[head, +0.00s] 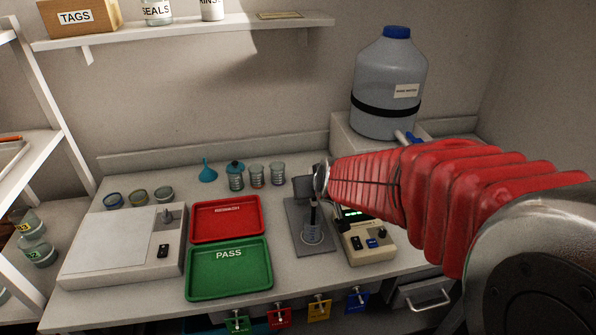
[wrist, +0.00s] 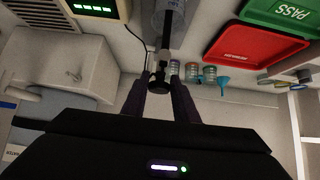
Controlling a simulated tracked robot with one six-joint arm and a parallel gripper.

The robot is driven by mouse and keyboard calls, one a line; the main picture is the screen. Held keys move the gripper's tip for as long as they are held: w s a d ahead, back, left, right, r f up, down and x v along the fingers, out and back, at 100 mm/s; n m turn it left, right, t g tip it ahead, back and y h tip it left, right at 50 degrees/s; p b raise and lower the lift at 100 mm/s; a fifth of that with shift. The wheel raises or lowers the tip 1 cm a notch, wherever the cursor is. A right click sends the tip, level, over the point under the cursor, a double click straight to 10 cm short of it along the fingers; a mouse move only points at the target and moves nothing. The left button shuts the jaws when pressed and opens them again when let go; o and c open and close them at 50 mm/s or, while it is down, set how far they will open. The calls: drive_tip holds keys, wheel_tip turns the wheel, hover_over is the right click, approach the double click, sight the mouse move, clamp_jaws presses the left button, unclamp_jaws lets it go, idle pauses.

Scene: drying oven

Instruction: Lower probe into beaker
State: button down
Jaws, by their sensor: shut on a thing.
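The probe is a dark, slim rod (head: 313,214) that points down over the small clear beaker (head: 312,236) on a grey stand plate (head: 295,222). My gripper (head: 318,186) is above the beaker, its fingers mostly hidden in the head view by my red-sleeved arm. In the wrist view my gripper (wrist: 160,92) is shut on the black upper end of the probe (wrist: 158,70).
A meter with a green display (head: 368,238) stands close right of the beaker. A red tray (head: 228,240) and a green PASS tray (head: 229,291) lie to its left. Small jars (head: 256,186) stand behind. A large water bottle (head: 388,95) is at back right.

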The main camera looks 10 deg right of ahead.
drive_tip(key=shift+s+f, duration=0.5)
drive_tip(key=shift+f, duration=0.25)
drive_tip(key=c, duration=1.7)
unclamp_jaws()
drive_tip(key=shift+c, duration=0.2)
drive_tip(key=shift+o, duration=1.4)
drive_tip(key=shift+r, duration=0.2)
drive_tip(key=shift+w, duration=0.1)
drive_tip(key=shift+r, duration=0.1)
drive_tip(key=shift+r, duration=0.1)
drive_tip(key=shift+v, duration=6.8)
